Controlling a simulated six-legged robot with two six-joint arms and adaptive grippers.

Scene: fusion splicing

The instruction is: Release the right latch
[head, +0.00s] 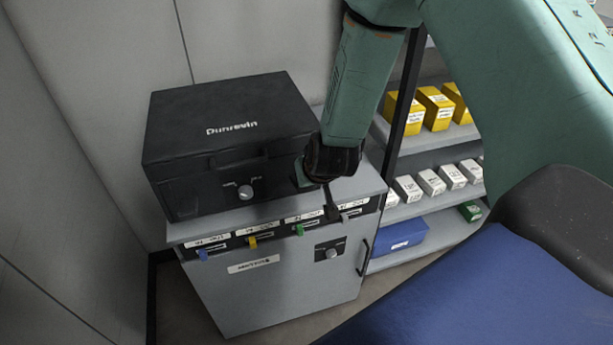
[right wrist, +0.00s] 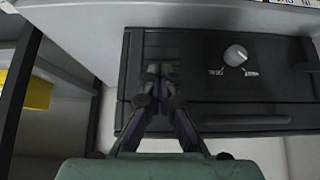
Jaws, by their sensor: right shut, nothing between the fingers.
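The black case (head: 230,140) stands closed on a grey cabinet. Its front also shows upside down in the right wrist view (right wrist: 210,90), with a round knob (right wrist: 235,55) and a long handle (right wrist: 245,121). My right gripper (right wrist: 160,74) is shut and empty at the case's right front, which is the left in the wrist view. Its fingertips overlap a dark, latch-like part there and partly hide it, so I cannot tell whether they touch it. In the head view my wrist covers this corner. My left gripper is not in view.
The cabinet (head: 275,290) has coloured tabs along its top front edge and a knob (head: 332,254). A shelf (head: 435,207) with yellow and white boxes stands right of it. A blue bin (head: 398,236) sits on its lower level. Walls close in behind and left.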

